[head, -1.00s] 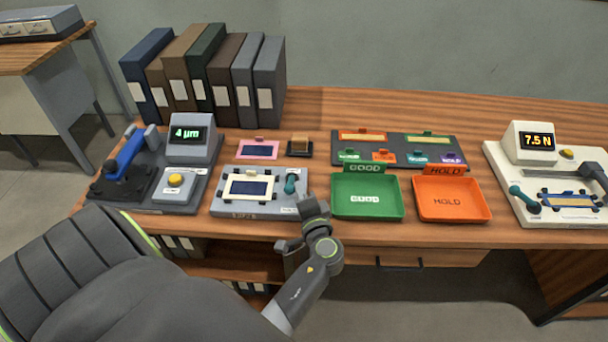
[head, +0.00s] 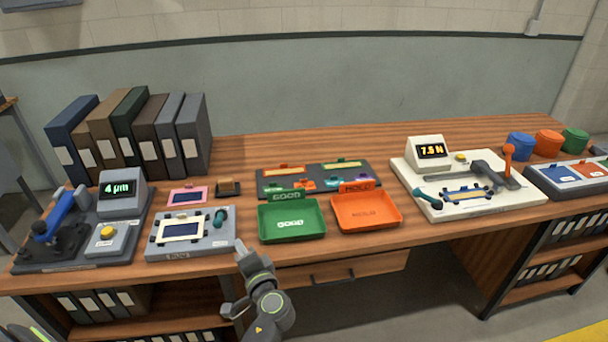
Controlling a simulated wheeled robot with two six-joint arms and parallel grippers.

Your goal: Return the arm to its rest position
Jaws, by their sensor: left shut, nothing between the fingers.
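My left gripper (head: 238,285) shows at the bottom, left of centre, in front of the desk's front edge and below the grey film fixture. It is shut and empty, and it appears clear of the desk. My right gripper is not in view. The grey fixture (head: 219,242) holds a dark film in a cream frame (head: 181,231) and has a teal-handled lever. The green GOOD tray (head: 291,220) and the orange HOLD tray (head: 366,212) stand empty to its right.
A gauge reading 4 µm (head: 122,196) stands at the left of the desk (head: 330,146). A white force tester (head: 430,200) stands right of the trays. Binders (head: 194,133) line the back left. Blue, orange and green tubs (head: 519,146) stand far right.

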